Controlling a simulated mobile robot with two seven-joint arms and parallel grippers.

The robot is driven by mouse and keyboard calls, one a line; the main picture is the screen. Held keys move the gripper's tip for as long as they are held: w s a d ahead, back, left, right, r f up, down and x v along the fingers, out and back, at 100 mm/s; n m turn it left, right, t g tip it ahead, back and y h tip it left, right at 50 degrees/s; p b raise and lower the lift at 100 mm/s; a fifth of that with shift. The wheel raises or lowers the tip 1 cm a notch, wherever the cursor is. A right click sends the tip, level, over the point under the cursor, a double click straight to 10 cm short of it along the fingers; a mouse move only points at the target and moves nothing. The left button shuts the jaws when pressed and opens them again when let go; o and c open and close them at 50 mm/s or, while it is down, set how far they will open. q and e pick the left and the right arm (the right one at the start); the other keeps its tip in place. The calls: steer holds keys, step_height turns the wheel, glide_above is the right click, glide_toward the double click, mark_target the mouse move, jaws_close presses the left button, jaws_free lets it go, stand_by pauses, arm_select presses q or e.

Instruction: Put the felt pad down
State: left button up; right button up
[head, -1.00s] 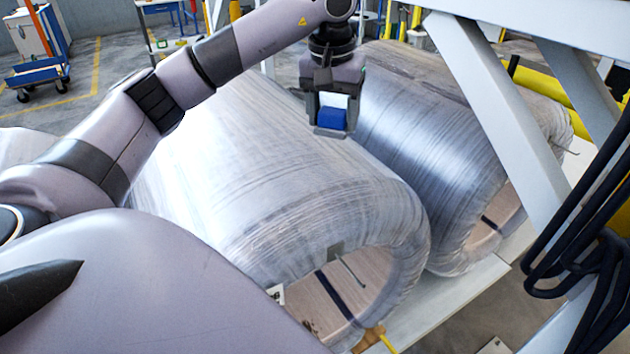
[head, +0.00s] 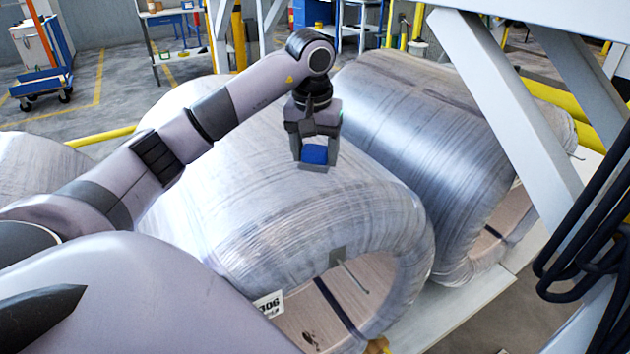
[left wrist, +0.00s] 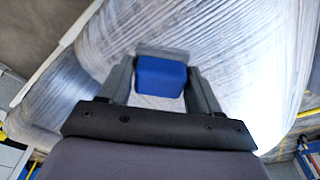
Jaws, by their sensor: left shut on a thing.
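The felt pad (head: 314,154) shows as a blue block with a grey strip along its edge. My left gripper (head: 314,161) is shut on it and points down over the upper side of the near wrapped coil (head: 250,190). The head view does not show clearly whether the pad touches the wrap. In the left wrist view the blue block (left wrist: 162,77) sits between both fingers, with the grey strip (left wrist: 165,52) beyond it and the shiny wrap behind. My right gripper is not in view.
A second wrapped coil (head: 425,140) lies close on the right. White frame beams (head: 505,110) and black hoses (head: 590,225) stand at the right. A label (head: 268,305) and a clip (head: 338,257) are at the near coil's open end. A blue cart (head: 42,85) stands far left.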

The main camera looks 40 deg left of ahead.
mark_target(314, 151)
arm_select(q)
steer(key=shift+f, duration=3.25)
steer(key=shift+f, duration=0.1)
steer(key=o, duration=1)
steer(key=shift+o, duration=0.2)
steer(key=r, duration=0.4)
steer(key=s+r, duration=0.1)
steer(key=r, duration=0.3)
steer(key=d+r+p, duration=0.1)
steer(key=r, duration=0.3)
steer(key=shift+s+r, duration=0.1)
steer(key=shift+s, duration=0.2)
